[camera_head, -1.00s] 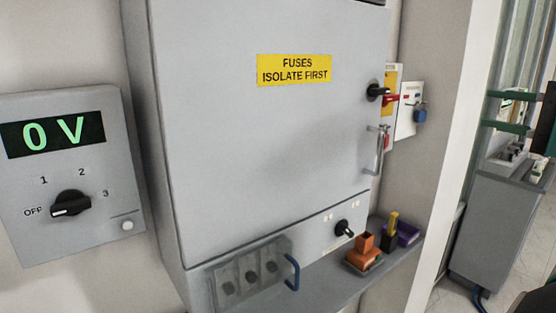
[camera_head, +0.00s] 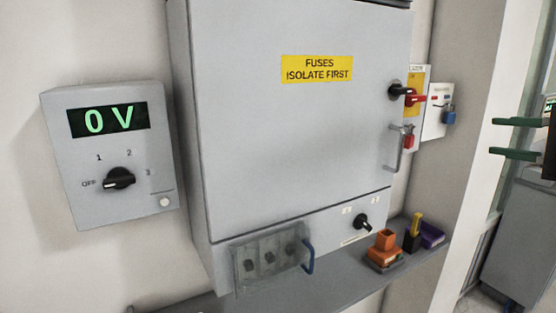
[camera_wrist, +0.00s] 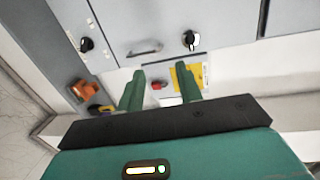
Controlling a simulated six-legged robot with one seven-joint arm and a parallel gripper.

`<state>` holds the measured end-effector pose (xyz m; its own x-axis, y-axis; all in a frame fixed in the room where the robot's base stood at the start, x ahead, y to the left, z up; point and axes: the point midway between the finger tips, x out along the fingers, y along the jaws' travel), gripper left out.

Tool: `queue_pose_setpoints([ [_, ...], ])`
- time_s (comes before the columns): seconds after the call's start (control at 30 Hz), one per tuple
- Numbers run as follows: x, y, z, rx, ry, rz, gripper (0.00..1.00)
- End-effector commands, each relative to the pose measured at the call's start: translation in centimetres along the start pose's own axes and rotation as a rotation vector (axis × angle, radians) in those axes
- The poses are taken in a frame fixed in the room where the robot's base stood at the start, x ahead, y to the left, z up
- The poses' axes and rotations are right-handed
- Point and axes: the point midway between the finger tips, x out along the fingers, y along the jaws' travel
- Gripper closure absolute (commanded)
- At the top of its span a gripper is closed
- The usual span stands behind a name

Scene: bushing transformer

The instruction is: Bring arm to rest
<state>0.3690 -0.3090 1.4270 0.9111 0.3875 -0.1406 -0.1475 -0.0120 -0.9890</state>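My gripper (camera_head: 514,138) shows at the right edge of the head view, its two green fingers apart with nothing between them. It stands out to the right of the grey fuse cabinet (camera_head: 290,130). In the wrist view my gripper (camera_wrist: 160,76) has both fingers spread. Beyond them are the red padlock (camera_wrist: 157,85) and a yellow label (camera_wrist: 188,78), which look clear of the fingers. Most of my arm is out of view.
A voltage panel (camera_head: 108,155) at left reads 0 V. A shelf (camera_head: 340,283) below carries a transparent fuse cover (camera_head: 268,262), an orange block (camera_head: 384,250) and a purple tray (camera_head: 432,235).

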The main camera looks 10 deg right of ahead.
Motion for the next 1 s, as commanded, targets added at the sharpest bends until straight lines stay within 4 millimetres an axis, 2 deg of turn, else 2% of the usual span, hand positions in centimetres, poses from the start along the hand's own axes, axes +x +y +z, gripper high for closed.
queue_pose_setpoints([
  [0.17,4.0,3.1,3.9,-0.014,-0.052,0.125,0.65],
  [0.27,6.5,5.8,6.9,-0.041,-0.092,0.223,0.65],
  [0.37,9.0,9.4,11.2,-0.104,-0.146,0.354,0.65],
  [0.5,11.3,16.0,18.1,-0.280,-0.234,0.569,0.65],
  [0.6,11.7,21.0,22.8,-0.479,-0.299,0.720,0.65],
  [0.73,10.8,27.1,27.4,-0.807,-0.371,0.872,0.65],
  [0.83,10.0,30.1,29.1,-1.034,-0.403,0.934,0.65],
  [0.9,9.6,31.4,29.7,-1.145,-0.414,0.955,0.65],
  [1.0,9.4,32.2,30.1,-1.230,-0.422,0.968,0.65],
])
